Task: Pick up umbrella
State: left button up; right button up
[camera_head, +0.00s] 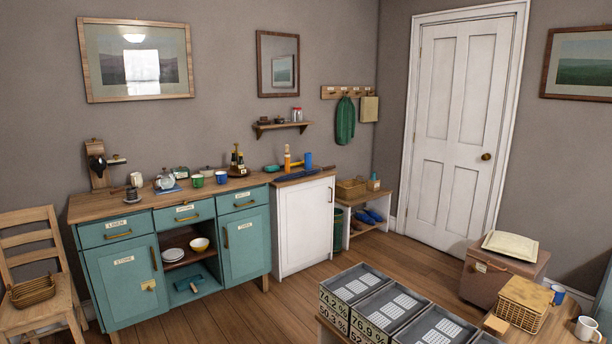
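A long, dark blue object (299,174), which looks like a folded umbrella, lies flat on the wooden top of the white cabinet (305,226). The cabinet stands against the back wall, right of the teal sideboard. The object is small in the picture, so I cannot be certain what it is. An orange-brown bottle-like item (287,158) and a blue cylinder (308,160) stand just behind it. Neither of my grippers is in view.
The teal sideboard (106,291) carries mugs and a kettle. A wooden chair (38,262) stands at left, a low shoe bench (364,229) right of the cabinet. Grey crates (357,285) and a brown box (497,275) fill the front right. Floor before the sideboard is clear.

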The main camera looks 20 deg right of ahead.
aim_at(312, 171)
jog(key=i+l, duration=0.1)
jog(key=i, duration=0.45)
jog(key=i+l+u, duration=0.1)
jog(key=i+u, duration=0.25)
jog(key=i, duration=1.5)
jog(key=i+l+z, duration=0.15)
jog(key=i+z, duration=0.7)
jog(key=i+j+z, duration=0.1)
jog(key=i+z, duration=0.15)
jog(key=z, duration=0.15)
jog(key=i+j+z, duration=0.2)
jog(key=i+z, duration=0.25)
jog(key=i+l+z, duration=0.15)
jog(key=i+z, duration=0.65)
jog(key=i, duration=0.2)
